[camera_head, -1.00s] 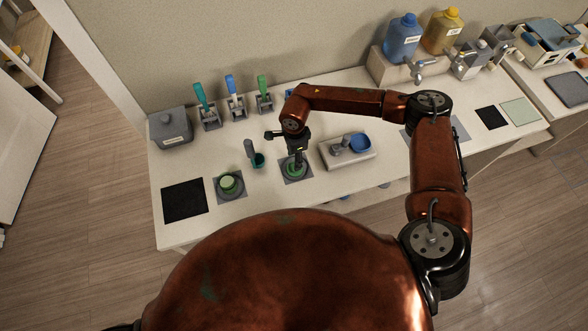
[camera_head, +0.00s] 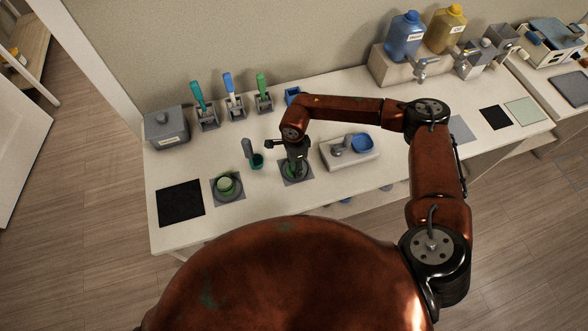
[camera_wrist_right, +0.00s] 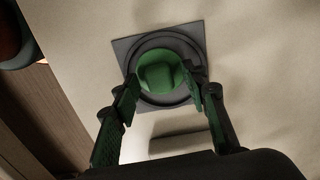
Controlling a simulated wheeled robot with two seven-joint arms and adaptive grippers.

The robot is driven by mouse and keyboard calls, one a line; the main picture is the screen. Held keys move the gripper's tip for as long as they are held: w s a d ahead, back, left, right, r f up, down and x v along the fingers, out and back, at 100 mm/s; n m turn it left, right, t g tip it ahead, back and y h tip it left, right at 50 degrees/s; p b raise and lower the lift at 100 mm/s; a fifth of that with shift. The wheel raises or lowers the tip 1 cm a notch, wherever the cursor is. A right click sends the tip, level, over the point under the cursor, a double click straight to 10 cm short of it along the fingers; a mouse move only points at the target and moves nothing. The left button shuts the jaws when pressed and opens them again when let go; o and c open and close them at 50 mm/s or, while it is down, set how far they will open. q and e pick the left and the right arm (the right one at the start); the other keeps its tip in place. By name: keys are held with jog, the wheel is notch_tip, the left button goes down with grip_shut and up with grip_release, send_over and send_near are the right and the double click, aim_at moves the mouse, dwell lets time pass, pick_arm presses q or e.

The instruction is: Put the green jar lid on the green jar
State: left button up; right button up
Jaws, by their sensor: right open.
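My right gripper (camera_head: 295,172) points down over a grey square mat at the middle of the table. In the right wrist view its two fingers (camera_wrist_right: 164,98) are open. A dark green round piece, apparently the green jar lid (camera_wrist_right: 160,74), sits on a grey round holder just beyond and between the fingertips. In the head view the gripper mostly hides this lid (camera_head: 289,172). A paler green round thing, apparently the green jar (camera_head: 225,185), stands on another grey round holder to the left. My left gripper is not in view.
A black square mat (camera_head: 181,203) lies left of the jar. A grey box (camera_head: 166,128) stands at the back left.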

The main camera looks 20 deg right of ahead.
jog(key=shift+b, duration=0.45)
dwell(0.4)
jog(key=shift+c, duration=0.2)
grip_shut()
dwell(0.4)
